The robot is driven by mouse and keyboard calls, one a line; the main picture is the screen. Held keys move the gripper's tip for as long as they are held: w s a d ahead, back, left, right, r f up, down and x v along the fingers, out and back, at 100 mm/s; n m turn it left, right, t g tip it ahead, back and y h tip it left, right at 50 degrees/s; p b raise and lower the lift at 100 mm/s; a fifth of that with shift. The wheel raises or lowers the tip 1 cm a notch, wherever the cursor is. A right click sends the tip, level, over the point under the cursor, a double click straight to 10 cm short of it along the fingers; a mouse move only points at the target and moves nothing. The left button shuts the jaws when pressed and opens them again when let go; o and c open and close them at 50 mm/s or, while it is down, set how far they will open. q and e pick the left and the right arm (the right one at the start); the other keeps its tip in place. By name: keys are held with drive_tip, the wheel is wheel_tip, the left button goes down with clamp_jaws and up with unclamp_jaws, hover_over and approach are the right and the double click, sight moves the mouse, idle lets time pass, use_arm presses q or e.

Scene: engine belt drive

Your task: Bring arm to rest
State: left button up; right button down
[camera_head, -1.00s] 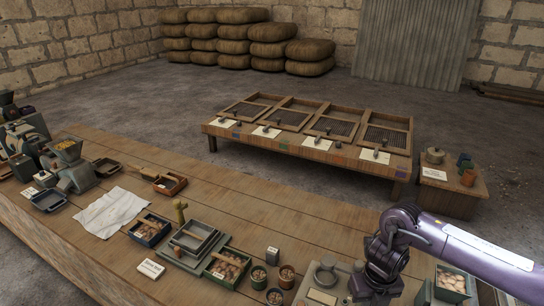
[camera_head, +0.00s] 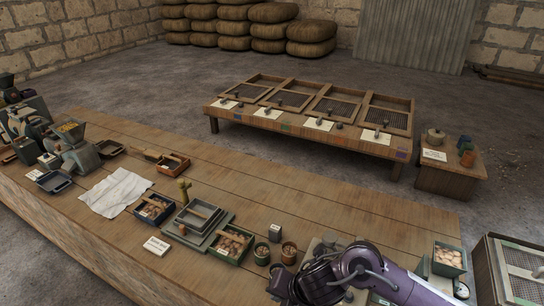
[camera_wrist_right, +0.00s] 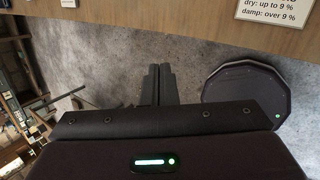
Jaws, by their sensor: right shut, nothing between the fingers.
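My right arm (camera_head: 370,272) is purple and reaches in from the lower right over the front edge of the long wooden bench. Its fingers do not show clearly in the head view. In the right wrist view my right gripper (camera_wrist_right: 158,70) has its two dark fingers together, with nothing between them. Bare grey floor lies behind the fingers, and the wooden bench side runs along the top of that view. My left gripper is not in view.
The bench (camera_head: 330,200) holds trays, cups and a white cloth (camera_head: 116,192). A white label (camera_wrist_right: 278,10) about dry and damp sits on the bench side. A low table with sieves (camera_head: 310,130) and a small side table (camera_head: 450,180) stand behind on open floor.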

wheel_tip(320, 180, up, 7)
drive_tip(key=s+a+m+t, duration=0.1)
drive_tip(key=m+t, duration=0.3)
drive_tip(key=m, duration=1)
drive_tip(key=s+d+f+m+g+h, duration=0.1)
drive_tip(key=s+d+m+g+h, duration=0.1)
drive_tip(key=s+d+m, duration=0.55)
drive_tip(key=s+d+f+m+g+h, duration=0.2)
drive_tip(key=s+d+m+h, duration=0.15)
drive_tip(key=d+m, duration=0.65)
drive_tip(key=s+d+f+n+g+b, duration=0.1)
drive_tip(key=s+f+b, duration=0.15)
drive_tip(key=f, duration=1.65)
drive_tip(key=s+d+f+g+b, duration=0.15)
drive_tip(key=f+b, duration=0.25)
drive_tip(key=f, duration=1.6)
drive_tip(key=s+d+f+b, duration=0.2)
drive_tip(key=s+f+b, duration=0.1)
drive_tip(key=s+f, duration=1.5)
drive_tip(key=shift+s+d+f+y+b, duration=0.2)
drive_tip(key=shift+f+y+b, duration=0.15)
drive_tip(key=shift+f, duration=0.3)
